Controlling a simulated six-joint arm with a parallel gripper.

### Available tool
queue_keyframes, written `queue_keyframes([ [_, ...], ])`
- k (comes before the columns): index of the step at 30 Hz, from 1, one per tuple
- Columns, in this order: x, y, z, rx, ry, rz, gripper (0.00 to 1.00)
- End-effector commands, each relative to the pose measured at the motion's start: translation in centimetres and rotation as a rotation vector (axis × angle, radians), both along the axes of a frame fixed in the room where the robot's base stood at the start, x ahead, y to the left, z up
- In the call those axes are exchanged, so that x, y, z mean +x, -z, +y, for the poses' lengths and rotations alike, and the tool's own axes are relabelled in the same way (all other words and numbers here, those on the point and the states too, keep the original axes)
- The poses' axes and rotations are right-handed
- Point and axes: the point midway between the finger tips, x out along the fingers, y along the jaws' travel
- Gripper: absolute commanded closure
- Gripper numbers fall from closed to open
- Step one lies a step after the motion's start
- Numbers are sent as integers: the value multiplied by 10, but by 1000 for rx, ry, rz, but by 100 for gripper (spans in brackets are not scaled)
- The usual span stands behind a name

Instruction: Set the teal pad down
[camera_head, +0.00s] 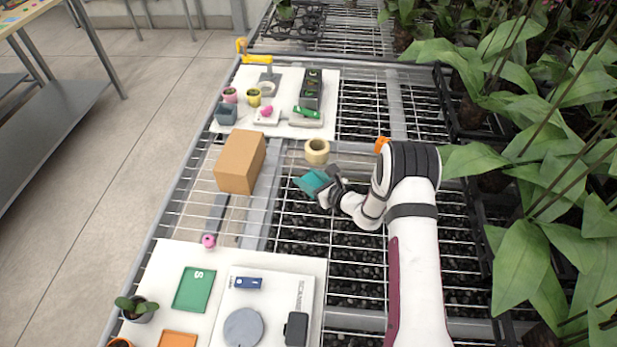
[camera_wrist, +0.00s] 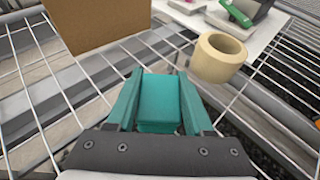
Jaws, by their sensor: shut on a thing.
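The teal pad (camera_wrist: 159,100) is between the two teal fingers of my gripper (camera_wrist: 158,95) in the wrist view, and the gripper is shut on it. In the head view the teal pad (camera_head: 312,181) shows at the end of my arm, over the wire bench between the two white boards. My gripper (camera_head: 322,186) hides part of it there. I cannot tell how far the pad is above the wires.
A cardboard box (camera_head: 240,161) stands left of my gripper, and a cream tape roll (camera_head: 317,151) lies just beyond it. A far white board (camera_head: 325,120) and a near white board (camera_head: 222,254) carry several small items. Orchids (camera_head: 520,215) crowd the right.

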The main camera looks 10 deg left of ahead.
Motion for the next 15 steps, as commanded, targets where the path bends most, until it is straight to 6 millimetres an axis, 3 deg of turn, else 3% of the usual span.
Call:
queue_keyframes([
  [7, 0, 2, 0, 1, 0, -1, 100],
  [8, 0, 2, 0, 0, 0, -1, 46],
  [12, 0, 2, 0, 1, 0, -1, 21],
  [15, 0, 2, 0, 1, 0, -1, 18],
])
